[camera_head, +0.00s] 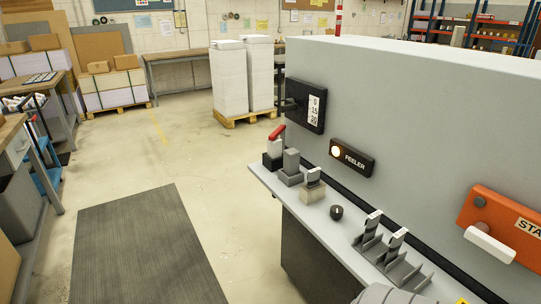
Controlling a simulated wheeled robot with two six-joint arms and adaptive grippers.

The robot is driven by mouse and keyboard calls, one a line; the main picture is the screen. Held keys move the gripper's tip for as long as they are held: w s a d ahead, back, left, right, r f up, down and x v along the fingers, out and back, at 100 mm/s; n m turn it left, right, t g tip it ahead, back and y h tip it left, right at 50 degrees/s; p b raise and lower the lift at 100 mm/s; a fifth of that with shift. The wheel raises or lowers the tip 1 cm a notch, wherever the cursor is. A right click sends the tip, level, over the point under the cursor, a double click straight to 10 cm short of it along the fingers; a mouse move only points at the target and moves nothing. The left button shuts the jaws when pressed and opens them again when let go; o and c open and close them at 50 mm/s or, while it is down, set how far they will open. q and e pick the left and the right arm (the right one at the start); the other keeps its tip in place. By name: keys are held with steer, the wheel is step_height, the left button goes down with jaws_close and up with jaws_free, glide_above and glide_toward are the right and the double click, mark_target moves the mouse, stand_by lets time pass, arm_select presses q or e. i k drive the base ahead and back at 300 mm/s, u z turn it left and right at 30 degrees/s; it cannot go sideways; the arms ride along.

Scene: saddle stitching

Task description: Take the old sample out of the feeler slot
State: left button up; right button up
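A dark panel labelled FEELER (352,158) with a lit round lamp is on the grey machine's side. On the shelf below it stand a grey block (291,168) and a beige block (312,193) with a pale-topped dark piece standing upright in it. I cannot tell for certain which block is the feeler slot. A grey ribbed rack (391,262) to the right holds two similar upright pieces, one (372,223) and another (396,241). A red-topped piece (277,132) stands in a dark block at the shelf's far end.
A dark knob (336,212) sits on the shelf (263,178) between the beige block and the rack. A dial panel (305,105) and an orange panel (505,222) with a white handle project from the machine. A dark floor mat (145,245) lies left, with open floor beyond.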

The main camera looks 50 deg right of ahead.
mark_target(313, 178)
steer(key=i, duration=1.4)
steer(key=z, duration=4.35)
